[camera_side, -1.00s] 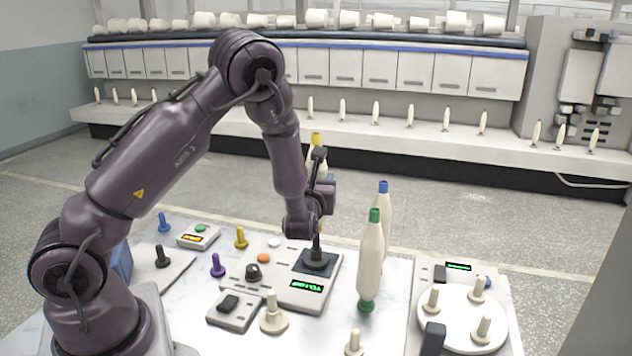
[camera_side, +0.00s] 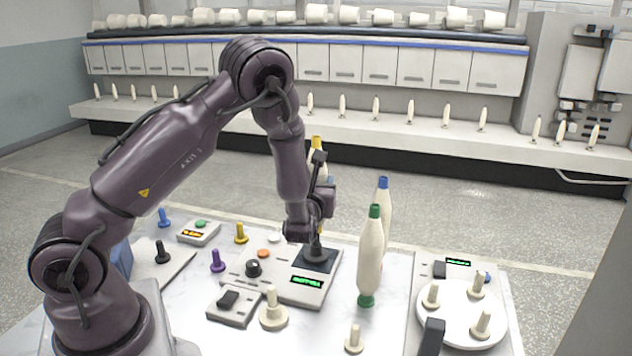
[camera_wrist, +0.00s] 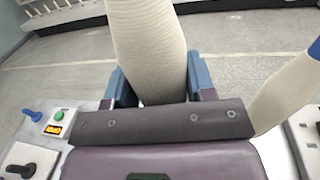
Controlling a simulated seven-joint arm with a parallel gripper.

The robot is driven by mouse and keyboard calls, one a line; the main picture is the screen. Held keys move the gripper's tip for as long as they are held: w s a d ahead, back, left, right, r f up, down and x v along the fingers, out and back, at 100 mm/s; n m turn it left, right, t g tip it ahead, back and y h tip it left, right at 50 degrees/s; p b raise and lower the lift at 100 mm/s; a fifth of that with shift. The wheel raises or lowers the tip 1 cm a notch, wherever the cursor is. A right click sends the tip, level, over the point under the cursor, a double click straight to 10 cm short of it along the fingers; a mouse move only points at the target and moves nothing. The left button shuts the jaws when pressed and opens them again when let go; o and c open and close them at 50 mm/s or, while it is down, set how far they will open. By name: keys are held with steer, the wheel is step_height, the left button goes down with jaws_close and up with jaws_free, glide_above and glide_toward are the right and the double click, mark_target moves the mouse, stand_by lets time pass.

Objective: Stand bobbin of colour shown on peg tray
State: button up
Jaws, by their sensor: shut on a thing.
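My gripper (camera_wrist: 150,88) is shut on a cream bobbin (camera_wrist: 150,40), its blue fingers on either side of the bobbin. In the side view, this bobbin's yellow top (camera_side: 316,142) shows behind my wrist, and its lower part is hidden. A green-ended bobbin (camera_side: 370,255) stands upright on the table right of my gripper. A blue-topped bobbin (camera_side: 384,184) stands just behind it, partly covered. A round white tray (camera_side: 455,330) with three cream pegs lies at the right. The display (camera_side: 307,281) on the console is lit green, but its text is unreadable.
A joystick (camera_side: 315,252) rises from the console below my wrist. Blue, black, purple and yellow pegs (camera_side: 240,234) stand at the left. Cream pegs (camera_side: 272,312) stand at the front. A dark block (camera_side: 433,337) stands at the tray's front left edge.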

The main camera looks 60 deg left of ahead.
steer(key=shift+f, duration=1.7)
steer(key=o, duration=1)
steer(key=shift+o, duration=0.2)
